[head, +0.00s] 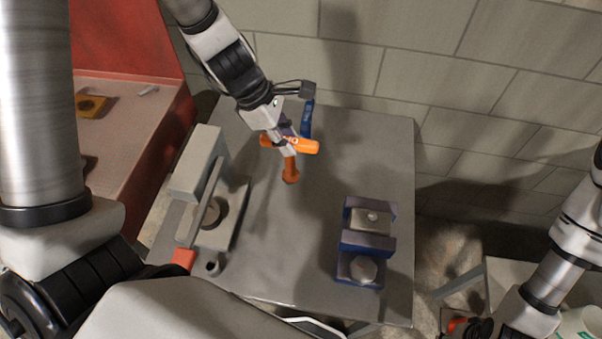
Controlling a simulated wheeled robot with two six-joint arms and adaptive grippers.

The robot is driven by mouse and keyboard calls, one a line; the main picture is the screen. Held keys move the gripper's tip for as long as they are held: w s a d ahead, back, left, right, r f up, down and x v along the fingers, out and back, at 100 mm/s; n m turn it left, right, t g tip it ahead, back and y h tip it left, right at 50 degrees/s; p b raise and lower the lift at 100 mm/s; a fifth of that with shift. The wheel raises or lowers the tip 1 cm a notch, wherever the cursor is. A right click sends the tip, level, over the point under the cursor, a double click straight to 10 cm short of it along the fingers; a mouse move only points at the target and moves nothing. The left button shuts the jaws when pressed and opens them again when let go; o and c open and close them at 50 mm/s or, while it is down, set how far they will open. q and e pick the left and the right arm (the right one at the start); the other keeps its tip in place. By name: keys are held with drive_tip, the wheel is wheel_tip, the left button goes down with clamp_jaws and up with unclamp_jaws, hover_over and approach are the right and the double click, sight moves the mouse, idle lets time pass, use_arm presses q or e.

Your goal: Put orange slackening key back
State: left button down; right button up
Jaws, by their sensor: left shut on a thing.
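An orange T-shaped key (291,168) is in the head view, over the back middle of the grey table. I cannot tell whether the stem's lower end touches the table. A blue tool (306,119) shows just behind the gripper, partly hidden by it.
The grey table (300,245) carries a grey clamp-like fixture (205,195) on the left and a blue fixture with a hex nut (363,262) at the front right. A red bench (130,135) stands to the left. A block wall (480,90) is behind. The table's middle is clear.

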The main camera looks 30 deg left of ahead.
sight(288, 175)
use_arm(q)
drive_tip(key=f+b, duration=0.1)
drive_tip(key=f, duration=0.1)
drive_tip(key=s+f+b, duration=0.1)
drive_tip(key=shift+f, duration=0.4)
drive_tip(key=f+b, duration=0.1)
drive_tip(key=f, duration=0.1)
drive_tip(key=f+b, duration=0.2)
drive_tip(key=f, duration=0.1)
drive_tip(key=shift+w+f, duration=0.3)
drive_tip(key=shift+w, duration=0.1)
drive_tip(key=shift+f+b, duration=0.25)
drive_tip(key=shift+b, duration=0.05)
drive_tip(key=shift+s+r, duration=0.1)
drive_tip(key=shift+r, duration=0.05)
drive_tip(key=shift+f, duration=0.2)
drive_tip(key=c, duration=1)
unclamp_jaws()
drive_tip(key=shift+r, duration=0.15)
